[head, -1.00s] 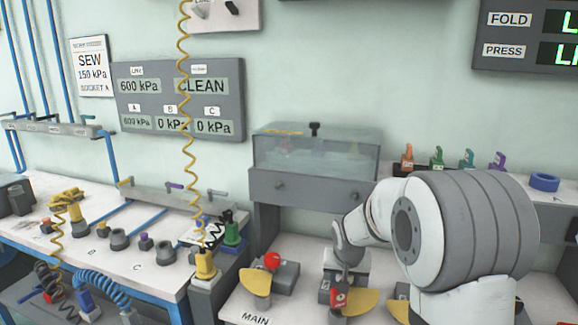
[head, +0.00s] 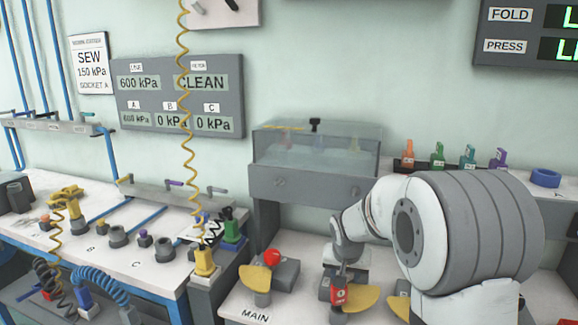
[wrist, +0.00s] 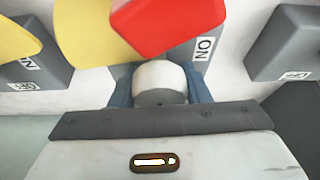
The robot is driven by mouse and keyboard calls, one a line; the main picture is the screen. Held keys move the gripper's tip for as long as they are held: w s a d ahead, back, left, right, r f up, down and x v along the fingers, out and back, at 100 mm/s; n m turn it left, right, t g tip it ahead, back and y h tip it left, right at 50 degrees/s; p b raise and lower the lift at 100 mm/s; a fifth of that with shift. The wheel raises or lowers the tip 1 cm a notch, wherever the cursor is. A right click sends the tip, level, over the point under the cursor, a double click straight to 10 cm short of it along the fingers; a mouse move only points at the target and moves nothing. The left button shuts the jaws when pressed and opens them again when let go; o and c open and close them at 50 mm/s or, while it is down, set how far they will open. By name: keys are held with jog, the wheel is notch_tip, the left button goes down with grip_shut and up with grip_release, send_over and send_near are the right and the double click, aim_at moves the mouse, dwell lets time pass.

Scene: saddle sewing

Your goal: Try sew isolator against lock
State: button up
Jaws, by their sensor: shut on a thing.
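The middle isolator on the bench has a yellow handle (head: 364,297) and a red lock (head: 339,296) on its front. The red lock (wrist: 168,22) and yellow handle (wrist: 88,28) fill the top of the wrist view. My gripper (head: 342,272) reaches down onto this isolator. In the wrist view its blue-grey fingers (wrist: 160,86) stand on both sides of a pale round piece (wrist: 160,76) just below the lock, and it is shut on that piece. Whether this piece belongs to the isolator's handle is hard to tell. My arm hides part of the isolator in the head view.
The MAIN isolator (head: 257,280), with a yellow handle and red top, stands close on the left. Another yellow handle (head: 399,307) shows on the right, partly behind my arm. A clear-lidded box (head: 316,150) stands behind. Several coloured locks stand on a rack (head: 405,167) at the back right.

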jog(key=shift+m+b, duration=0.5)
jog(key=shift+b, duration=0.05)
dwell(0.4)
jog(key=o, duration=1.1)
jog(key=shift+c, duration=0.2)
jog(key=shift+r, duration=0.1)
jog(key=shift+r+p, duration=1.6)
jog(key=shift+r, duration=0.85)
jog(key=shift+n+y+p, duration=0.5)
jog(key=shift+n+p, duration=0.6)
jog(key=shift+n, duration=0.5)
